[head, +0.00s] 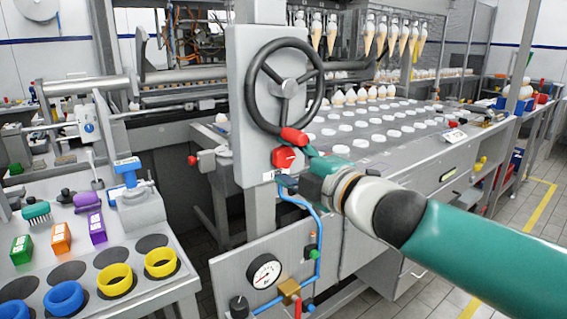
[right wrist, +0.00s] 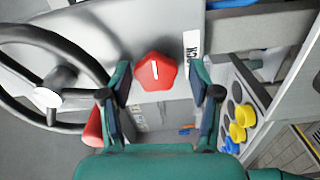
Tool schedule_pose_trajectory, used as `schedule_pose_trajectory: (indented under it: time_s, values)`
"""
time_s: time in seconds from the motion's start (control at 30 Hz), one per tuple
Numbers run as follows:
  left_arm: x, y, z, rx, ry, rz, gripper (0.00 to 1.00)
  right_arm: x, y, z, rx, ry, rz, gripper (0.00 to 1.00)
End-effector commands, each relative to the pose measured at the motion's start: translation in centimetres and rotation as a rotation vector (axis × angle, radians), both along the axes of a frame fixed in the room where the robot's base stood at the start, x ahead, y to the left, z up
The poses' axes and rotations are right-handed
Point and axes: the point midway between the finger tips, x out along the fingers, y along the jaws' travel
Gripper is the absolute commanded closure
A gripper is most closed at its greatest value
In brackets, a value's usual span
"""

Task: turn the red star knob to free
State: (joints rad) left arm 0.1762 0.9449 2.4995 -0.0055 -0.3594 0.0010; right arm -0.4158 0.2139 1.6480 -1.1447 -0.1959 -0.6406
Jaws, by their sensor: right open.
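The red star knob (head: 284,158) sits on the grey column panel, just below the handwheel. It also shows in the right wrist view (right wrist: 155,71), with a white pointer line across its face. A white label (right wrist: 192,42), partly readable as LOCK, is beside the knob. My right gripper (head: 299,166) is open in front of the panel. In the right wrist view its fingers (right wrist: 160,76) stand on either side of the knob, with gaps showing; I cannot tell the exact depth. My left gripper is out of view.
The black handwheel (head: 285,86) with its red handle (head: 293,137) is close above my right gripper. A blue pipe (head: 318,225) and a pressure gauge (head: 264,271) are below. A side table (head: 190,272) at left holds yellow rings (head: 161,262) and small boxes.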

Motion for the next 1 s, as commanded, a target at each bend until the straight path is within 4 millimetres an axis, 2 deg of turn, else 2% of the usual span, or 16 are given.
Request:
schedule_pose_trajectory:
  time_s: [0.53,0.7,1.0]
  values:
    - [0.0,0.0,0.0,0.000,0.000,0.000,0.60,-5.6,-4.0,0.1,0.000,-0.004,0.001,0.32]
    - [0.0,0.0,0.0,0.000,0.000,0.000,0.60,-6.3,-4.5,-0.1,0.000,0.000,0.000,0.32]
    - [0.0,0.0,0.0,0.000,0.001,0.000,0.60,-6.3,-4.5,-0.2,-0.001,0.002,0.000,0.32]
